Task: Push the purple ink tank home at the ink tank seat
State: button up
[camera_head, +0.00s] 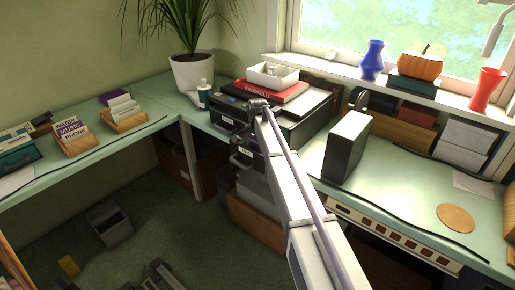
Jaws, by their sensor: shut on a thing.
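My arm reaches from the bottom of the picture up to the front of the black printer (301,127) on the worktop. Its end bends down there, and my gripper (241,158) shows small and dark at the printer's front left, near the worktop edge. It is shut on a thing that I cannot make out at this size. I cannot pick out the purple ink tank or the ink tank seat; the arm covers part of the printer's front.
A red book (272,92) and a white tray (272,75) lie on the printer. A potted plant (193,73) and a small bottle (204,94) stand left of it. A dark upright case (346,147) stands right of my arm. The worktop (400,185) beyond it is mostly clear.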

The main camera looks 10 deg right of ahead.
jog(key=o, duration=1)
notch_tip(320, 180, up, 11)
jog(key=p, duration=1.1)
jog(key=shift+r, duration=0.1)
jog(key=shift+f, duration=0.2)
jog(key=shift+n, duration=0.4)
jog(key=s+n, duration=0.3)
jog(key=s, duration=0.9)
jog(key=s+n, duration=0.3)
jog(key=s, duration=0.9)
jog(key=s+n, duration=0.3)
jog(key=s, duration=1)
jog(key=shift+r, duration=0.2)
